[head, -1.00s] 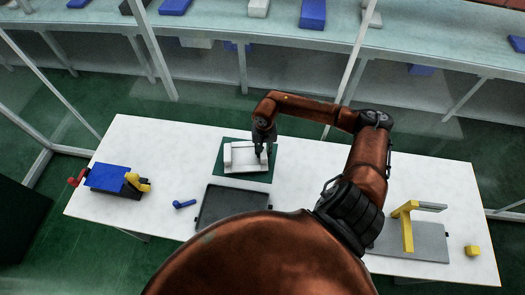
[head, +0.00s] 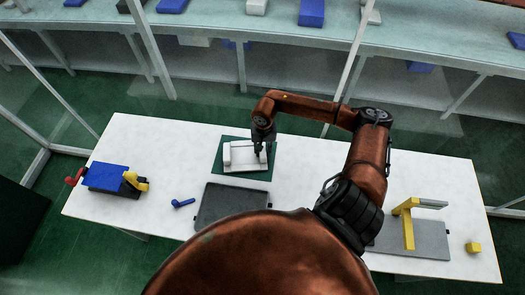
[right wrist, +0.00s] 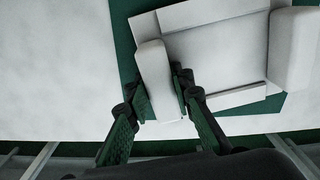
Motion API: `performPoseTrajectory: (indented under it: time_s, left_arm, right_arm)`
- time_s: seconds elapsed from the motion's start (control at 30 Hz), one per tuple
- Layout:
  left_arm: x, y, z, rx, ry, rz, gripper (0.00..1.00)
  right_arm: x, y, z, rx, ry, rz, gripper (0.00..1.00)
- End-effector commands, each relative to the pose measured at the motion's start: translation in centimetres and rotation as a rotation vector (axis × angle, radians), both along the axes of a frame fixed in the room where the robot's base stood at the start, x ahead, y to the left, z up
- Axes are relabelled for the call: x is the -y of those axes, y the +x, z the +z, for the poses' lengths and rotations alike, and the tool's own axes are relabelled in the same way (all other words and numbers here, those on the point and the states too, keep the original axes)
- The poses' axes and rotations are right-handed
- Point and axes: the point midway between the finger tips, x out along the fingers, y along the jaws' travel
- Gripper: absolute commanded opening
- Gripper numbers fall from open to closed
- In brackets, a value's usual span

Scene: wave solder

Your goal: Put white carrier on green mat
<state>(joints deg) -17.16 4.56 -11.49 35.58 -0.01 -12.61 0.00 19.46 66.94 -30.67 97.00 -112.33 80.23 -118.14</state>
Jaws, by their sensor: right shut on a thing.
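The white carrier (head: 243,156) is on the green mat (head: 231,175) near the table's back edge, with mat showing around it. In the right wrist view the carrier (right wrist: 215,55) fills the upper right, with green mat (right wrist: 260,108) below it. It has a raised bar at each end. My right gripper (head: 262,150) is over the carrier's right end in the head view. In the right wrist view its fingers (right wrist: 160,95) are either side of one raised end bar, shut on it. My left gripper is not in view.
A dark grey tray (head: 231,208) lies in front of the mat. A small blue part (head: 183,203) and a blue block with red and yellow ends (head: 106,178) are to the left. A grey plate with a yellow stand (head: 408,228) and a yellow cube (head: 473,247) are at right.

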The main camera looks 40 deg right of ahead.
Motion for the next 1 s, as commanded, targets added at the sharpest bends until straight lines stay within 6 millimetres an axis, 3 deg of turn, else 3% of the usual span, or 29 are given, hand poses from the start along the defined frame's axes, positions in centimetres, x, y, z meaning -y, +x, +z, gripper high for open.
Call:
performPoseTrajectory:
  time_s: [0.23, 0.27, 0.53, 1.0]
  left_arm:
    - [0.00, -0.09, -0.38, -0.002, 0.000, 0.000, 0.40]
    - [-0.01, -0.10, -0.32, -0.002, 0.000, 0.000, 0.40]
    - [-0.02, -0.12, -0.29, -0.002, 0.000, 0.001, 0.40]
    - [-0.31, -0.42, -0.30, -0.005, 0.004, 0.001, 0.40]
  right_arm:
    - [-0.03, 0.10, -0.29, 0.002, 0.001, 0.000, 0.00]
    - [-0.04, 0.09, -0.23, 0.002, 0.001, 0.000, 0.23]
    - [-0.02, 0.04, -0.26, 0.001, 0.000, 0.000, 0.42]
    - [0.04, 0.00, -0.06, 0.000, -0.001, 0.000, 0.42]
